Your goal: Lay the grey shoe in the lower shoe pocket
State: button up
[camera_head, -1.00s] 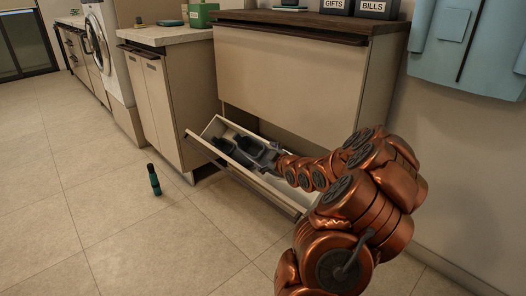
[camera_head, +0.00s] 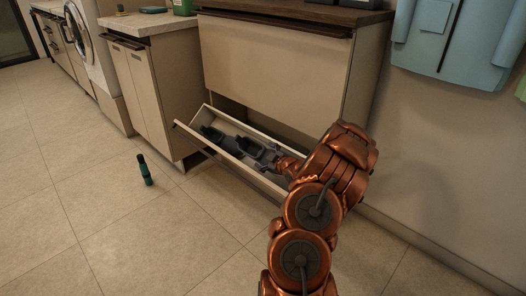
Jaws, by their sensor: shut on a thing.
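The lower shoe pocket (camera_head: 189,129) is tilted open at the bottom of the beige shoe cabinet. A grey shoe (camera_head: 251,147) is inside the pocket, near its middle. A darker shoe (camera_head: 212,133) lies to its left in the same pocket. My gripper (camera_head: 277,157) reaches into the pocket from the right and is shut on the grey shoe at its right end. The fingertips are small and dark, and the contact is partly hidden. I cannot tell whether the shoe rests on the pocket floor.
The upper cabinet front (camera_head: 275,68) is shut above the pocket. A low cabinet (camera_head: 140,85) stands left of the shoe cabinet. Light blue clothing (camera_head: 455,40) hangs at right.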

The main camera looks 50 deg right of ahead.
jog(key=shift+d+f+p, duration=0.5)
jog(key=shift+d+f, duration=0.45)
jog(key=shift+f, duration=0.25)
jog(key=shift+d+f+p, duration=0.45)
jog(key=shift+d+f, duration=0.5)
jog(key=shift+f, duration=0.25)
jog(key=shift+d, duration=0.1)
